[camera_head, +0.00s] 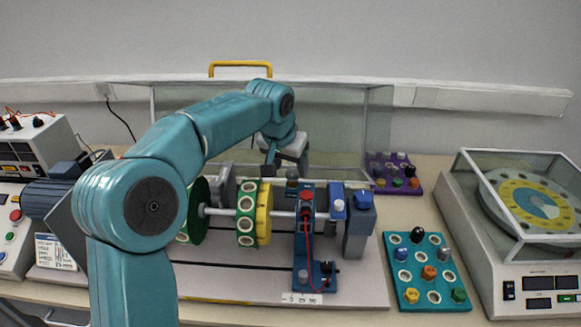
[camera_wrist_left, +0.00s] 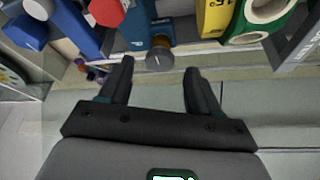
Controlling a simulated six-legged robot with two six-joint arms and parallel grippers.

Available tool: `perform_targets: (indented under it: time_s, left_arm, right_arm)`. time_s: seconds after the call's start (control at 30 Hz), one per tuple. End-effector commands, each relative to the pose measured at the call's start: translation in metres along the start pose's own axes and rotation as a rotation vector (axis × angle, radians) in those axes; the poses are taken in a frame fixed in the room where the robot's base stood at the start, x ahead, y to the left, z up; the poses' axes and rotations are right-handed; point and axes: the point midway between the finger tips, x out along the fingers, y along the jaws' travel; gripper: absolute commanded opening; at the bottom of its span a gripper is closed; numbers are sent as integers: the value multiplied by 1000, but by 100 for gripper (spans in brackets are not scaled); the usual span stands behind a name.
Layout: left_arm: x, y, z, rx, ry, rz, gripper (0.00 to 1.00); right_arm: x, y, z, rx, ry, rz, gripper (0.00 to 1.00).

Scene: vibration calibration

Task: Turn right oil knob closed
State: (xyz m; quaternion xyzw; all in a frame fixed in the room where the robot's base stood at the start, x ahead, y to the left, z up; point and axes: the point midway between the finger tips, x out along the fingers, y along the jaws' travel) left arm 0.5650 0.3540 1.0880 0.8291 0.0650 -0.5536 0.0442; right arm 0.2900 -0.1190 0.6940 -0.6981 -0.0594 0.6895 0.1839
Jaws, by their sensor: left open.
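A small round knob with a grey-brown face (camera_wrist_left: 160,60) sticks out from a blue bearing block (camera_wrist_left: 148,28) in the left wrist view. I take it to be the right oil knob; I cannot tell its turn angle. My left gripper (camera_wrist_left: 160,80) is open, with one fingertip on each side of the knob in that view. I cannot tell whether the fingers touch it. In the head view the left gripper (camera_head: 287,164) hangs behind the shaft rig, above the blue block (camera_head: 306,230). My right gripper is not in view.
A yellow-and-green disc (camera_head: 264,214) sits on the shaft left of the block. A clear guard (camera_head: 345,125) stands behind. A teal peg board (camera_head: 430,293), purple peg board (camera_head: 409,172) and covered turntable machine (camera_head: 520,285) stand to the right.

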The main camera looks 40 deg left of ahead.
Motion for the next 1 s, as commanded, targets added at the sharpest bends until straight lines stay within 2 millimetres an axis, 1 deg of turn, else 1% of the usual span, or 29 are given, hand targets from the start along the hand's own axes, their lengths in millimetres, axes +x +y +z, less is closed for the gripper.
perform_targets:
  time_s: [0.03,0.13,0.43,0.47,0.5,0.57,0.6,0.63,0.87,1.0]
  left_arm:
    - [6,0,0,0,-3,0,63]
    - [13,0,-1,0,0,0,63]
    - [16,-1,-2,0,0,0,63]
    - [16,-1,-2,0,0,0,56]
    - [16,-1,-2,0,0,0,43]
    - [16,-1,-2,0,0,0,24]
    - [16,-1,-2,0,0,0,11]
    - [16,0,-2,0,0,0,8]
    - [16,0,-1,-11,-1,-4,8]
    - [15,0,-1,-48,-1,-21,8]
  right_arm:
    - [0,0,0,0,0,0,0]
    - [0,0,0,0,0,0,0]
    - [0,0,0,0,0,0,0]
    - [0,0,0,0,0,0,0]
    - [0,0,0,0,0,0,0]
    - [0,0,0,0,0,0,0]
    - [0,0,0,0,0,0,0]
    - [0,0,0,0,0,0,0]
    - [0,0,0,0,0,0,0]
    - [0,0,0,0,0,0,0]
